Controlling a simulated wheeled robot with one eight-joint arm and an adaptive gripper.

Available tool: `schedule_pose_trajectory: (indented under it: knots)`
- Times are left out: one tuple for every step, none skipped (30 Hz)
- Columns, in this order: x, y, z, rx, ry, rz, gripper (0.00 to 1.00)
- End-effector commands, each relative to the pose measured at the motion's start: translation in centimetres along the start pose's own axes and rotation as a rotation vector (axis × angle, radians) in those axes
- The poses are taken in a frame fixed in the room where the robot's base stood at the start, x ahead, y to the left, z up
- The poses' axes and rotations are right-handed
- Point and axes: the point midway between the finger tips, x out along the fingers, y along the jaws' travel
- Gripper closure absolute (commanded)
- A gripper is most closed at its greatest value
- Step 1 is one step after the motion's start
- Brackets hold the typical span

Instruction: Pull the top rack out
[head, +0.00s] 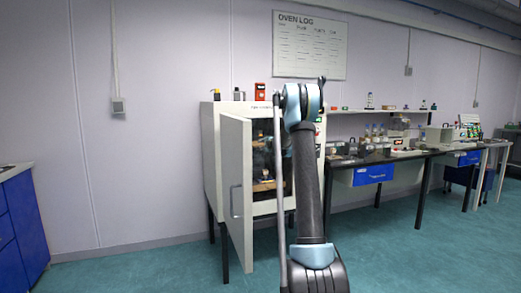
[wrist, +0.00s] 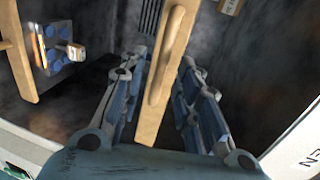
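The oven (head: 228,170) stands against the wall with its door (head: 238,190) swung open to the left in the head view. Tan racks show in its dark interior, a lower one (head: 265,186) most clearly; my arm covers the right part. In the wrist view a tan rack bar with a raised handle (wrist: 168,58) runs between the two fingers of my gripper (wrist: 158,78). The fingers are apart, one on each side of the bar, with visible gaps. I cannot tell whether this is the top rack. My gripper is hidden in the head view.
Another tan rack edge (wrist: 18,50) is at the left of the wrist view, beside blue round pieces (wrist: 54,50) and a small block (wrist: 75,50). A bench (head: 425,154) with equipment stands right of the oven. The floor in front is clear.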

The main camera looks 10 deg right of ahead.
Motion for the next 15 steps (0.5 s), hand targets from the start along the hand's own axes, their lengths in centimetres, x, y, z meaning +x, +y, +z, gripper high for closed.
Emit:
schedule_pose_trajectory:
  knots:
    - [0.8, 0.0, 0.0, -0.001, 0.0, 0.0, 0.7]
    - [1.2, 0.0, 0.0, -0.001, 0.0, 0.0, 0.7]
    - [1.7, 0.0, 0.0, -0.001, 0.0, 0.0, 0.7]
    - [2.0, 0.0, 0.0, -0.002, 0.0, 0.0, 0.7]
    - [2.3, 0.0, 0.0, -0.002, 0.0, 0.0, 0.7]
    - [2.7, 0.0, 0.0, -0.002, 0.0, 0.0, 0.7]
    - [2.9, 0.0, 0.0, -0.002, 0.0, 0.0, 0.7]
    - [3.1, 0.0, 0.0, -0.002, 0.0, 0.0, 0.7]
    - [3.4, 0.0, 0.0, -0.002, 0.0, 0.0, 0.7]
    - [3.6, 0.0, 0.0, -0.001, 0.0, 0.0, 0.7]
    - [3.7, 0.0, 0.0, -0.001, 0.0, 0.0, 0.7]
    - [3.8, 0.0, 0.1, -0.001, 0.0, 0.0, 0.7]
    - [3.9, 0.0, 0.1, -0.001, 0.0, 0.0, 0.7]
    - [3.9, 0.0, 0.1, -0.001, 0.0, 0.0, 0.7]
    - [4.0, 0.0, 0.1, -0.001, 0.0, 0.0, 0.7]
